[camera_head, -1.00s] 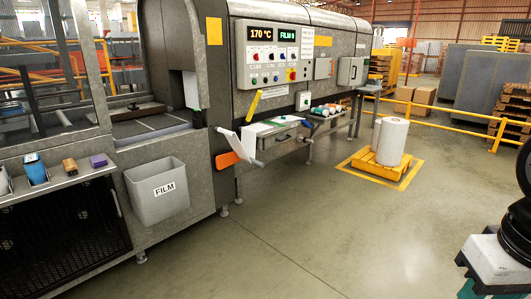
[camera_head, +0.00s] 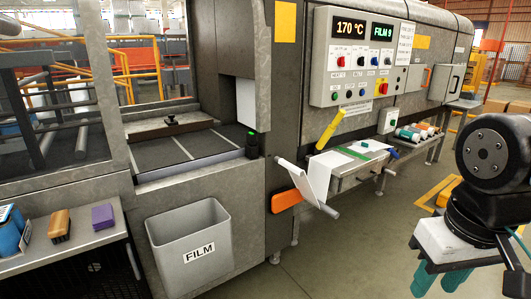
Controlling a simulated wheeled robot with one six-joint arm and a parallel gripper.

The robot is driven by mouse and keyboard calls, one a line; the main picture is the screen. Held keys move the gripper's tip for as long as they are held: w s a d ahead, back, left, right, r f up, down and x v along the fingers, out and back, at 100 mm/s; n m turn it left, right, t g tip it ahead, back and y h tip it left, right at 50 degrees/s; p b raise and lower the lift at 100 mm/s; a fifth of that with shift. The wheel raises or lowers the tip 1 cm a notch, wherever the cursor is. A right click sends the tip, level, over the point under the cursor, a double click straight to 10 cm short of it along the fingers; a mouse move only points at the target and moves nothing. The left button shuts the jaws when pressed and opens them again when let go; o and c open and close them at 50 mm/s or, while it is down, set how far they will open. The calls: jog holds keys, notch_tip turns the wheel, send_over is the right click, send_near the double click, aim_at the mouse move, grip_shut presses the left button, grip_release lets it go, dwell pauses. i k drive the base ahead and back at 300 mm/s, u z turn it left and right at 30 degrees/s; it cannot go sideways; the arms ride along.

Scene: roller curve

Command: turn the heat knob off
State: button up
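The grey control panel (camera_head: 360,62) is on the machine front, right of centre, with displays reading 170 °C and FILM 9. The labels are too small to read surely, so I cannot tell which is the heat knob. My gripper (camera_head: 440,281) is at the lower right, with teal fingers pointing down and a gap between them. It looks open and empty, well away from the panel.
A white film sheet (camera_head: 318,177) and a shelf (camera_head: 350,167) stick out below the panel. A grey FILM bin (camera_head: 190,245) stands in front at left. The floor right of the bin is clear.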

aim_at(341, 61)
jog(key=z, duration=0.45)
jog(key=i, duration=1.95)
jog(key=z, duration=0.65)
jog(key=i, duration=0.25)
jog(key=z, duration=0.15)
